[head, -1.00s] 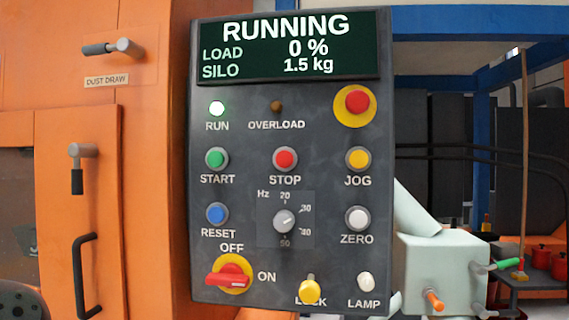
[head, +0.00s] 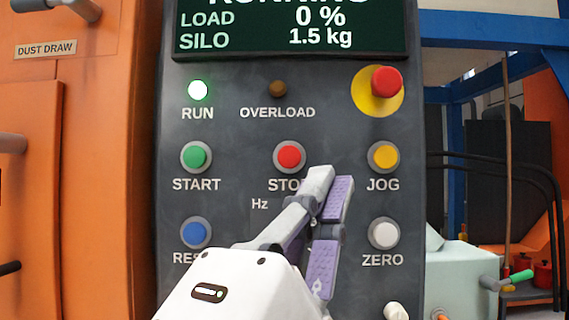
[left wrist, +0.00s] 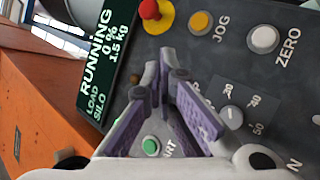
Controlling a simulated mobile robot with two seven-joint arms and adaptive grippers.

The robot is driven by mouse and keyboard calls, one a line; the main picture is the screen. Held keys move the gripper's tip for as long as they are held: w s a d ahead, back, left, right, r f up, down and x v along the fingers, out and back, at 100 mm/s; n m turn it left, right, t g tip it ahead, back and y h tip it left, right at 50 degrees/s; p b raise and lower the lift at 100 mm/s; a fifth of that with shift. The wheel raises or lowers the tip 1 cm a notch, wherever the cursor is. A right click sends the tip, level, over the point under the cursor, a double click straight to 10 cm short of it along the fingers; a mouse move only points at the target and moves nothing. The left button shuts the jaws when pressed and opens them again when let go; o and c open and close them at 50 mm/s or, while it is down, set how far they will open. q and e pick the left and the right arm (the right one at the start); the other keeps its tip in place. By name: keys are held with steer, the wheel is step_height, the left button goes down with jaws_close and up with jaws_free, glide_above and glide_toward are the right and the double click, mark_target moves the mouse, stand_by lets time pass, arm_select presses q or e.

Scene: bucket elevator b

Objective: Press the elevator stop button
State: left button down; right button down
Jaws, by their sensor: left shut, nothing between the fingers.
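The red STOP button (head: 289,156) sits in the middle of the dark control panel (head: 345,138), and its label is partly covered by my gripper. My left gripper (head: 331,180) is shut and empty, its fingertips just to the lower right of the button. I cannot tell whether they touch the panel. In the left wrist view the fingers (left wrist: 161,72) point at the panel, and the STOP button is hidden behind them. The display (left wrist: 103,62) reads RUNNING, 0 % and 1.5 kg, and the RUN lamp (head: 198,90) glows green. My right gripper is not in view.
Close around are the green START (head: 195,157), yellow JOG (head: 383,157), blue RESET (head: 195,233) and white ZERO (head: 384,233) buttons. A red mushroom button (head: 385,82) on a yellow disc protrudes at upper right. The frequency dial (left wrist: 231,117) is hidden in the head view.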

mark_target(295, 160)
arm_select(q)
steer(key=r, duration=0.1)
steer(key=a+r+n+t, duration=0.1)
steer(key=s+r, duration=0.1)
steer(key=shift+a+r+n+t+y, duration=0.1)
steer(key=shift+a+n+t+y, duration=0.2)
steer(key=shift+t+y, duration=0.1)
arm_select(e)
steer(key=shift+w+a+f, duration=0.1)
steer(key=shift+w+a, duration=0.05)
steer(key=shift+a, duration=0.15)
